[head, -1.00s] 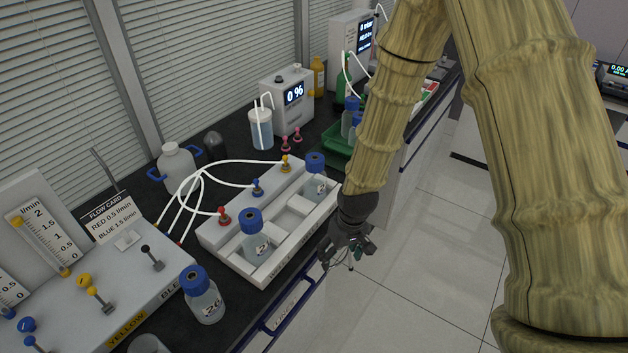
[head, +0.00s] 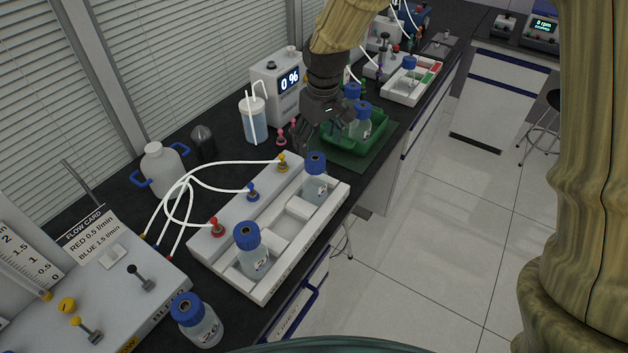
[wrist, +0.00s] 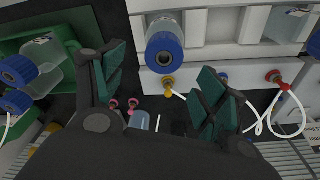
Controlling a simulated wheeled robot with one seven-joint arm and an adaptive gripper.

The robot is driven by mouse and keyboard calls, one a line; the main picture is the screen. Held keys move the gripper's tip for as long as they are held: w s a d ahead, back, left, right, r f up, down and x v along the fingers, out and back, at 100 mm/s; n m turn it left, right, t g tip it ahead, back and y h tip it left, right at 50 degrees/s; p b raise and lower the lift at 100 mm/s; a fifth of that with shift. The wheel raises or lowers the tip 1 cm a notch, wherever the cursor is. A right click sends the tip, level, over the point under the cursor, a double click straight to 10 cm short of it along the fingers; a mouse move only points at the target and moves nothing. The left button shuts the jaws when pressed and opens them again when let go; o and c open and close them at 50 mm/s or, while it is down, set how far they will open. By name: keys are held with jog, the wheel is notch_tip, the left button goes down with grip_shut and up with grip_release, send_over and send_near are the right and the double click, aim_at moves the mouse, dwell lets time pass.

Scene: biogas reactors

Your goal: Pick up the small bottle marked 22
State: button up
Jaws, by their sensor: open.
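Several small clear bottles with blue caps are in view; I cannot read 22 on any label. One bottle (head: 316,180) stands at the far end of a white rack (head: 228,270); a second bottle (head: 251,250) stands at its near end. Another bottle (head: 197,320) stands on the bench in front. Two more, one of them this bottle (head: 360,122), are in a green tray (head: 372,142). My gripper (head: 318,135) is open and empty above the bench, between rack and tray. In the wrist view, the far rack bottle (wrist: 166,45) shows beyond and between the open fingers (wrist: 160,85).
White tubes run to red, blue and yellow valves (head: 282,162) along the rack's back. A pump box reading 0 % (head: 276,85), a tubed bottle (head: 254,120) and a white jug (head: 162,168) stand behind. A flow panel (head: 110,290) is at left.

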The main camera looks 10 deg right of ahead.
aim_at(315, 162)
notch_tip(315, 162, down, 2)
jog(key=shift+w+f, duration=0.15)
jog(key=shift+f, duration=0.1)
jog(key=shift+s+a+f+p, duration=0.1)
jog(key=shift+s+f+p, duration=0.15)
jog(key=shift+f+p, duration=0.6)
jog(key=shift+w+a+f+p, duration=0.1)
jog(key=shift+f+p, duration=0.5)
jog(key=shift+f, duration=1.35)
jog(key=c, duration=1.6)
grip_shut()
jog(key=shift+r, duration=0.2)
